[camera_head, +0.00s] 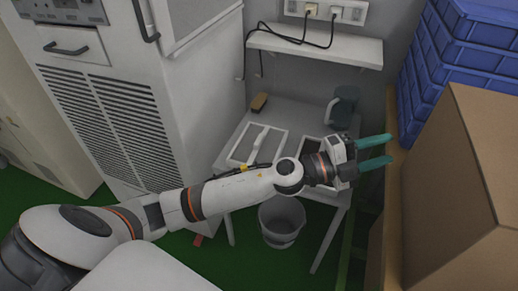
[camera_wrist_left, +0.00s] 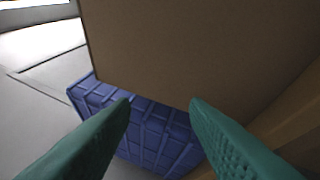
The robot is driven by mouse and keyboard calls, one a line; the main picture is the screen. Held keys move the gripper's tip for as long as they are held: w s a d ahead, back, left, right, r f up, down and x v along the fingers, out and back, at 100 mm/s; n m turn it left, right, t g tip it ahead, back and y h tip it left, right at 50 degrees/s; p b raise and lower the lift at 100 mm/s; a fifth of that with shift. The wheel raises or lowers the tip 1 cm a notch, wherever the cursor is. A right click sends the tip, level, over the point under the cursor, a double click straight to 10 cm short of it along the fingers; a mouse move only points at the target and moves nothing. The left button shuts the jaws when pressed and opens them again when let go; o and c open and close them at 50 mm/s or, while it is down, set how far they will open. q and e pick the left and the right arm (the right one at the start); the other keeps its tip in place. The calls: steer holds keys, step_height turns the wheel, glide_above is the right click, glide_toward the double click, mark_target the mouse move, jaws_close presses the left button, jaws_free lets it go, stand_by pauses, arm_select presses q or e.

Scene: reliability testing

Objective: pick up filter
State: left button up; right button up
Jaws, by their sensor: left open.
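My left gripper (camera_head: 390,150) is open and empty, with two teal fingers pointing right towards the cardboard box. Its fingers also show in the left wrist view (camera_wrist_left: 160,103), spread apart with nothing between them. A white-framed flat piece (camera_head: 236,154) with a white bar across it lies on the small table, left of the gripper. A second framed piece with a dark inside (camera_head: 311,147) lies to its right, partly behind my left wrist. I cannot tell for sure which of these is the filter. My right gripper is not in view.
A large cardboard box (camera_head: 455,180) and stacked blue crates (camera_head: 470,60) stand close on the right. The small table (camera_head: 290,112) also holds a dark jug (camera_head: 343,107) and a brown block (camera_head: 259,102). A bucket (camera_head: 282,220) stands below. A tall white cabinet (camera_head: 110,110) is left.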

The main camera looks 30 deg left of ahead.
arm_select(q)
steer(key=d+f+m+g+h, duration=0.1)
steer(key=f+m+g, duration=0.1)
steer(key=m+g, duration=0.35)
steer(key=m+g+y, duration=0.3)
steer(key=g+y, duration=0.4)
steer(key=y, duration=1)
glide_toward(259, 139)
steer(key=shift+a+f, duration=0.55)
steer(key=shift+f, duration=0.25)
steer(key=f, duration=0.3)
steer(key=f+b, duration=0.1)
steer(key=f, duration=0.1)
steer(key=shift+w+d+f, duration=0.3)
steer(key=shift+w+d, duration=0.05)
steer(key=shift+w+f, duration=0.1)
steer(key=shift+f, duration=0.25)
steer(key=shift+r, duration=0.1)
jaws_close()
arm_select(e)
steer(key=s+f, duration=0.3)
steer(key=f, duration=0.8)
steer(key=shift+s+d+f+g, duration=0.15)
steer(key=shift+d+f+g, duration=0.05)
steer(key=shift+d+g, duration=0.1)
